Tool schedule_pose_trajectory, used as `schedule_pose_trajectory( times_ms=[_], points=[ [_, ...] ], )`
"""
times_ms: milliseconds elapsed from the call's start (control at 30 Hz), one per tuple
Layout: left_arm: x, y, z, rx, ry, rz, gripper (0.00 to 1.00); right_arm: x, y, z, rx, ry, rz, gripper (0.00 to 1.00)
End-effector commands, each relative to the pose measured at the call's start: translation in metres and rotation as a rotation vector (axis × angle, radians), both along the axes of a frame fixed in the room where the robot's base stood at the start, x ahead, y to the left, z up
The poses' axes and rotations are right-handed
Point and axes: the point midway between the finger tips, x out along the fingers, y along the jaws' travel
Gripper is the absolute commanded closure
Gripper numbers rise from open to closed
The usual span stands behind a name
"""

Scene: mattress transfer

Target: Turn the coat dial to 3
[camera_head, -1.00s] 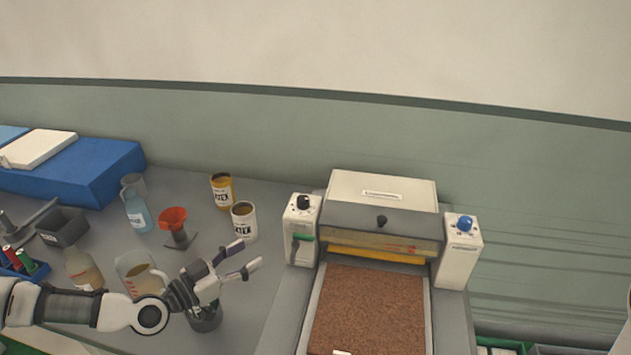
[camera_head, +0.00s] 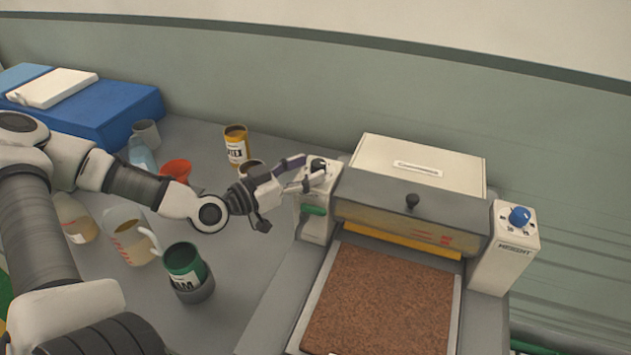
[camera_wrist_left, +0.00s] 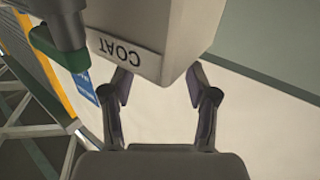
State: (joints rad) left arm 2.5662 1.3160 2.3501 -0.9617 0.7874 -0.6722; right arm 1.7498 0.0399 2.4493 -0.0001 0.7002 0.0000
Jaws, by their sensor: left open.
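The coat dial (camera_head: 319,164) is a small dark knob on top of the white left post (camera_head: 318,222) of the roller machine. It is partly hidden by my gripper, and its setting cannot be read. My left gripper (camera_head: 312,168) is open, its fingertips at the top of that post beside the dial. I cannot tell whether they touch it. In the left wrist view the two open fingers (camera_wrist_left: 160,100) stand apart, with the COAT label (camera_wrist_left: 124,56) on the post, upside down, by the left finger. The dial does not show there. My right gripper is out of view.
A blue dial (camera_head: 520,215) tops the right post (camera_head: 505,250). A brown mat (camera_head: 380,305) lies in front of the roller. Left of the machine stand a yellow-brown can (camera_head: 236,146), a green can (camera_head: 185,265), a jug (camera_head: 128,238) and a red funnel (camera_head: 175,170).

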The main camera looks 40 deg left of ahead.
Motion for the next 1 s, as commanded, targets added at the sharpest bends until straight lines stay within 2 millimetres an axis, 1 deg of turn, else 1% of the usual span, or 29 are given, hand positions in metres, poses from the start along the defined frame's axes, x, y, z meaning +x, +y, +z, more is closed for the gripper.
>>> schedule_pose_trajectory(
  times_ms=[33,200,367,600,667,700,767,800,1000],
  points=[
    [0.005,-0.002,-0.006,0.008,0.002,-0.002,0.41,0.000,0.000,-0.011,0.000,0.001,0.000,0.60],
    [0.019,-0.006,-0.003,0.005,0.002,0.000,0.41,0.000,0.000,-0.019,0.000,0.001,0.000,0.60],
    [0.024,-0.009,0.000,0.001,0.000,0.000,0.41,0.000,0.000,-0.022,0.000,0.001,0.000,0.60],
    [0.025,-0.009,0.001,-0.001,-0.001,0.001,0.41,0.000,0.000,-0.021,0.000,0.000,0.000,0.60],
    [0.025,-0.009,0.001,-0.001,-0.001,0.000,0.62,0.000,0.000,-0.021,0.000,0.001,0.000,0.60],
    [0.025,-0.009,0.001,-0.001,-0.001,0.000,0.77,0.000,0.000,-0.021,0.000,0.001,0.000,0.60],
    [0.024,-0.009,0.001,-0.001,-0.001,0.000,0.98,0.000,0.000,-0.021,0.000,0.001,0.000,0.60],
    [0.024,-0.009,0.001,-0.001,-0.001,0.000,1.00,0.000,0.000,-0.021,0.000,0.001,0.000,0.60],
    [0.024,-0.009,0.001,-0.001,-0.001,-0.003,1.00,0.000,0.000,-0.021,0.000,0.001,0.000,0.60]
  ],
)
